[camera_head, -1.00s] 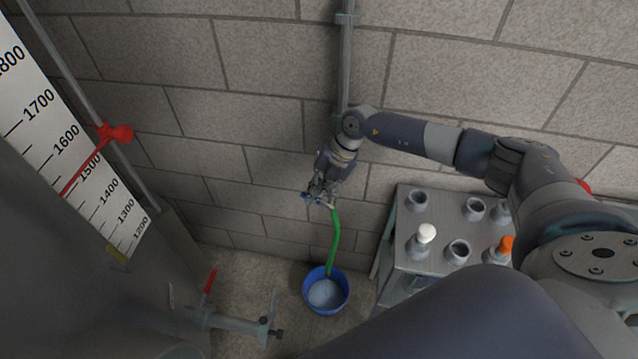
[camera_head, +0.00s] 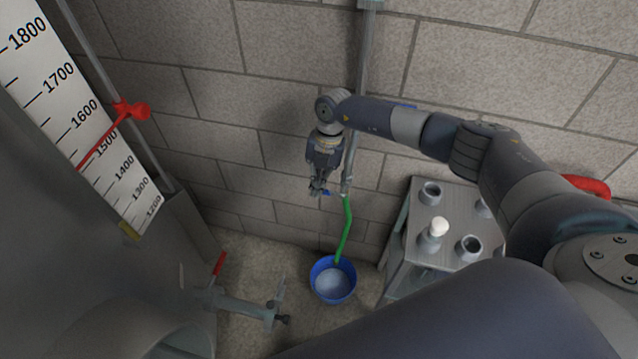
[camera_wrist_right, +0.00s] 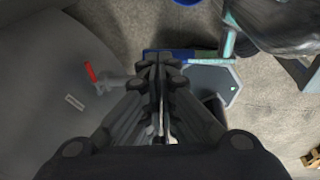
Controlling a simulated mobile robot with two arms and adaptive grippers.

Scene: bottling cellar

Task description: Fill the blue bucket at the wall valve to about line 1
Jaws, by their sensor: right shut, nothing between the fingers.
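The blue bucket (camera_head: 333,279) stands upright on the floor by the wall, with a pale, smooth surface inside; no level line is readable. A green hose (camera_head: 347,230) runs from the wall valve (camera_head: 346,184) down into it. A small blue part, apparently the valve's handle (camera_head: 328,193), shows beside my right gripper (camera_head: 317,188). That gripper is shut and empty, just left of the valve. In the right wrist view, the shut fingers (camera_wrist_right: 158,72) partly cover a long blue bar (camera_wrist_right: 195,54), and the bucket's rim (camera_wrist_right: 185,2) shows at the top edge. My left gripper is out of view.
A grey metal stand (camera_head: 406,250) with several cups and a white-topped item (camera_head: 438,228) is right of the bucket. A large tank with a numbered scale (camera_head: 95,130) fills the left. Its outlet with a red lever (camera_head: 220,263) juts toward the bucket.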

